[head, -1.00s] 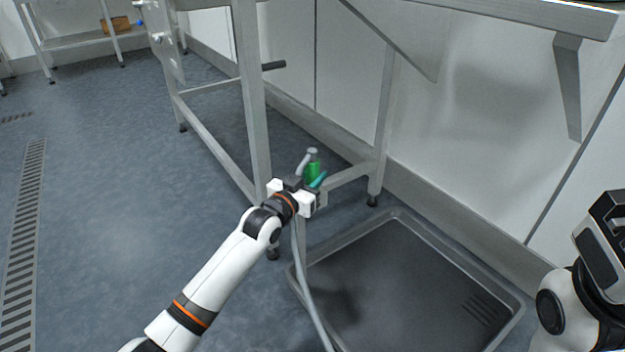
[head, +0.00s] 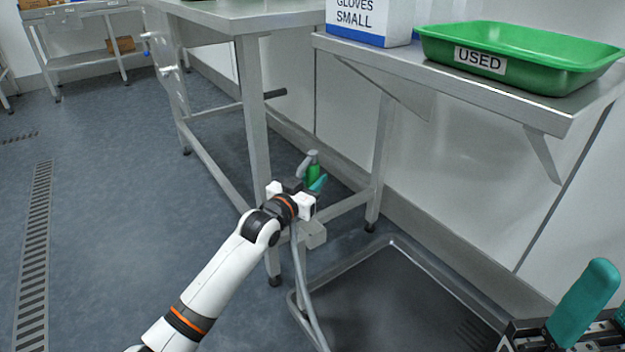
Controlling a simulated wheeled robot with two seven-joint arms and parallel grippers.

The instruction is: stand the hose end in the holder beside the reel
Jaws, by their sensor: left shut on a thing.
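My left gripper (head: 306,186) is shut on the hose end (head: 313,170), which has a green body and a grey angled tip pointing up. The grey hose (head: 298,272) hangs from it down to the bottom edge. The gripper is in front of the table frame, above the left part of the floor basin. A small pale block (head: 315,235) shows just below the gripper; I cannot tell whether it is the holder. I cannot make out the reel. My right gripper (head: 603,308) is at the bottom right corner, partly cut off, its teal fingers apart and nothing seen between them.
A steel table (head: 252,88) stands behind the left gripper. A wall shelf (head: 450,82) at the right carries a green USED tray (head: 520,52) and a glove box (head: 368,36). A dark basin (head: 385,300) lies on the floor.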

